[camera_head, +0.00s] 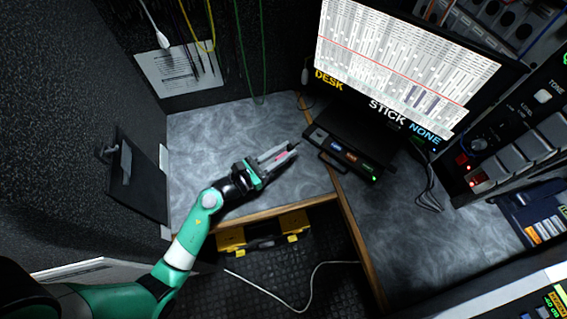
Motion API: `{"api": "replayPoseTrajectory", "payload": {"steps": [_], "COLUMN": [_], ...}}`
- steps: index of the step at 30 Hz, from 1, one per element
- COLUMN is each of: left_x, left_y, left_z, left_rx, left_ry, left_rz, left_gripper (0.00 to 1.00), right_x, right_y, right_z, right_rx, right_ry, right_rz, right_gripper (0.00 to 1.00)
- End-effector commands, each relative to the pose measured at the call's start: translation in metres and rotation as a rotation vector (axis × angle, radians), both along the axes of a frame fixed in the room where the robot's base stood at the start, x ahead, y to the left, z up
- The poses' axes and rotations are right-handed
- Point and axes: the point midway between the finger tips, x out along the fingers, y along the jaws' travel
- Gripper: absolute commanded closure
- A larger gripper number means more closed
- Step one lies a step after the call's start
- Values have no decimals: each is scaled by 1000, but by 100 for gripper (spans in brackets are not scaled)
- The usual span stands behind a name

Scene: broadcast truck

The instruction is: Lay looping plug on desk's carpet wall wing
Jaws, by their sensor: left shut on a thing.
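My left gripper (288,152) reaches in from the lower left, over the grey marbled desk. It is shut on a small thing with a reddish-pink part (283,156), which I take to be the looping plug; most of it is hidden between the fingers. The desk wing (208,135) beside the dark carpet wall (70,75) lies left of and behind the gripper, and its top is bare. I cannot tell the exact height of the gripper above the desk. My right gripper is not in view.
A black box with lit buttons (350,158) stands just right of the gripper, below a large monitor (405,60). A clipboard (137,180) hangs at the left. Cables hang over the back wall. A yellow-black case (262,232) sits under the desk's wooden edge.

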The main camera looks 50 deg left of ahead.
Motion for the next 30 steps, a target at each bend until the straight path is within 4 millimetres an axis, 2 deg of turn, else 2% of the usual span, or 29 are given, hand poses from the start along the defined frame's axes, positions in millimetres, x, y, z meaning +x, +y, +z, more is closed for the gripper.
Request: {"api": "replayPoseTrajectory", "payload": {"steps": [5,8,12,20,24,25,29,30], "left_x": [2,7,6,6,6,6,6,6], "left_y": [3,9,7,7,7,7,7,7], "left_z": [-4,-19,-43,-40,-44,-43,-43,-43], "left_rx": [0,1,0,0,0,0,0,0], "left_ry": [0,0,0,0,0,0,0,0], "left_rz": [0,1,-1,0,0,0,0,0], "left_gripper": [100,100,100,100,100,70,47,44], "right_x": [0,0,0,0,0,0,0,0], "right_y": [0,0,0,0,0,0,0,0], "right_z": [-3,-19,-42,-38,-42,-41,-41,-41], "right_rx": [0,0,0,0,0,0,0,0], "right_ry": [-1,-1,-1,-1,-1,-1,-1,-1], "right_rz": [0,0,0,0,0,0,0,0], "right_gripper": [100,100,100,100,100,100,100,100]}}
